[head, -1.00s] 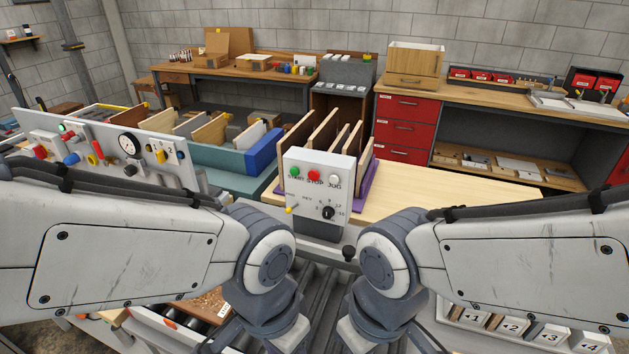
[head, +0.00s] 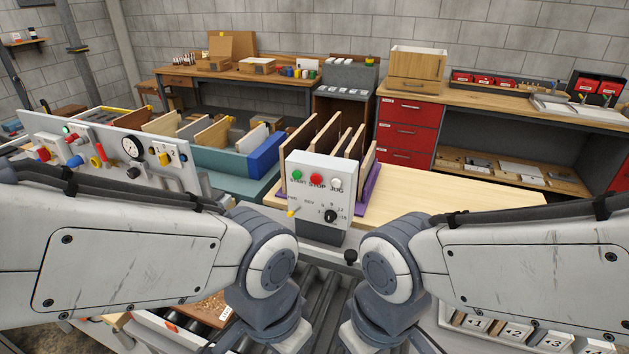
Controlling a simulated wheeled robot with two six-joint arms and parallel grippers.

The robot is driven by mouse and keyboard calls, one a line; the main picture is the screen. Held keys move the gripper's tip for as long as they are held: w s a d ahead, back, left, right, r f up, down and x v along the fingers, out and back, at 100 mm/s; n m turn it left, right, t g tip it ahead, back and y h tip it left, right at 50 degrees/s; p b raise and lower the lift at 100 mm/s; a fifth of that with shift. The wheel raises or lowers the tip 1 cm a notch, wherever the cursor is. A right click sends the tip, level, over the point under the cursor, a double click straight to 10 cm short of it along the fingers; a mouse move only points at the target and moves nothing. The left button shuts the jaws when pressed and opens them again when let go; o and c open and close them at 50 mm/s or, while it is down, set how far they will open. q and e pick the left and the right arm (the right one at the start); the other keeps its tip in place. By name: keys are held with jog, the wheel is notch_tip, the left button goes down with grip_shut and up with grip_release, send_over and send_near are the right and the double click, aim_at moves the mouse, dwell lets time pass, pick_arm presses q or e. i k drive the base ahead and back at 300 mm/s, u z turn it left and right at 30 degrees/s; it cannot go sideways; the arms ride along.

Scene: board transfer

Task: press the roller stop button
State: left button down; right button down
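A pale grey control box (head: 319,194) stands upright in the middle of the head view, above the rollers. Its top row has a green button (head: 297,175) marked START, a red button (head: 316,179) marked STOP and a white button (head: 336,184) marked JOG. Below them are a small yellow-tipped switch (head: 292,212) and a black dial (head: 331,215). My two arms come in from the left and right and bend down below the box. Both grippers are out of the picture, below its lower edge. Nothing covers the red button.
Dark rollers (head: 318,300) run below the box between my arms. Boards stand in a purple rack (head: 370,192) behind it, beside a light wooden tabletop (head: 450,195). A panel with a gauge (head: 110,150) stands at left. Numbered bins (head: 515,331) sit at lower right.

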aim_at(316, 178)
jog(key=u, duration=1)
jog(key=i, duration=0.35)
jog(key=z, duration=1)
